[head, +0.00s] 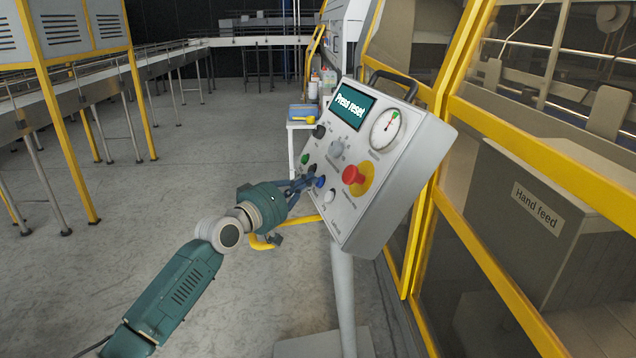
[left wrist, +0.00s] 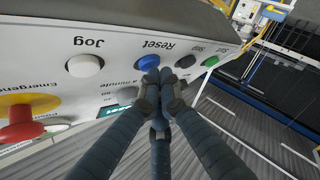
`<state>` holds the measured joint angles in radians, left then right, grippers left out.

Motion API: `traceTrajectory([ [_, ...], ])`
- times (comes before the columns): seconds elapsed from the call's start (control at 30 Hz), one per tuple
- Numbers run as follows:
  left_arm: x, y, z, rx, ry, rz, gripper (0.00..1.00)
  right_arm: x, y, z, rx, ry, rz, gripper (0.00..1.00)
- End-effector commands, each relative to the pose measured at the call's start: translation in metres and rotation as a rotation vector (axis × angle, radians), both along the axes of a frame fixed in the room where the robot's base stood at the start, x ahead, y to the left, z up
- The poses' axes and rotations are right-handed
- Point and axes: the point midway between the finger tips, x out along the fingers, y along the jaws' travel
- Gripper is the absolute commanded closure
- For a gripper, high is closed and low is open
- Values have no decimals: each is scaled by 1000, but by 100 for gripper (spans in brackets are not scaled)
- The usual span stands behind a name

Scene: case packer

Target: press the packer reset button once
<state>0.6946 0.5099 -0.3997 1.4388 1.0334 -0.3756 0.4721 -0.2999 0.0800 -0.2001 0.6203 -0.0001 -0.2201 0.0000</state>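The packer's control panel (head: 400,165) stands tilted on a grey post, its screen (head: 352,105) reading "Press reset". The blue reset button (head: 320,182) is on the lower left of the panel face. It also shows in the left wrist view (left wrist: 148,66), where its label "Reset" appears upside down. My left gripper (head: 307,183) is at the panel face beside the blue button. Its fingers are together and empty. In the wrist view the fingertips (left wrist: 158,78) overlap the button's lower edge; whether they touch it I cannot tell. My right gripper is not in view.
A white Jog button (left wrist: 85,66) and a black button (left wrist: 185,61) flank the reset button; a green one (left wrist: 210,61) is beyond. A red emergency knob (head: 352,175) sits to the right. Yellow-framed machine guarding (head: 540,150) stands right of the panel.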

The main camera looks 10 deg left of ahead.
Motion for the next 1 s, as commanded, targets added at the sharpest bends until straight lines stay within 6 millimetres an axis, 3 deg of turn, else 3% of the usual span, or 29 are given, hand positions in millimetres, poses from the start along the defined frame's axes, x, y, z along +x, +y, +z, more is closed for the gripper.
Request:
traceTrajectory([
  [0.67, 2, -4, -3, 1, 1, -1, 100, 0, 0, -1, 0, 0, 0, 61],
  [1.0, -4, 7, 4, 1, 1, 0, 100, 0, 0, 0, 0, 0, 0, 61],
])
